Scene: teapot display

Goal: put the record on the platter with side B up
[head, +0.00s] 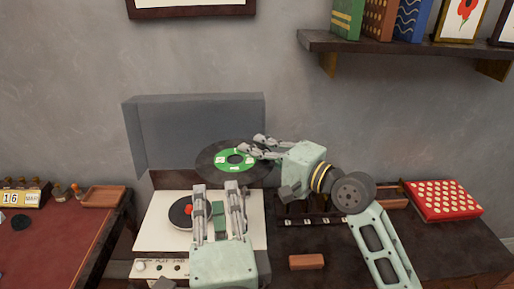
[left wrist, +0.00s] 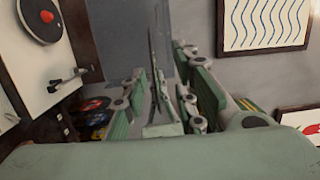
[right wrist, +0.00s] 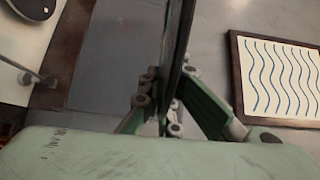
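The black record with a green label (head: 235,160) is held up above the back of the turntable (head: 160,235), its green face toward the head camera. The letter on the label is too small to read. My right gripper (head: 255,146) is shut on the record's right edge; the record shows edge-on in the right wrist view (right wrist: 178,45). My left gripper (head: 216,186) points at the record's lower edge with its fingers apart. I cannot tell whether the edge lies between them. The dark platter with a red centre (head: 182,213) is partly hidden by my left gripper.
The turntable's grey lid (head: 185,130) stands open behind it. A small brown block (head: 306,262) lies in front on the dark table. A red dotted box (head: 443,200) stands at the right. A red-topped desk with a calendar (head: 22,199) is at the left. A shelf (head: 390,46) hangs above right.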

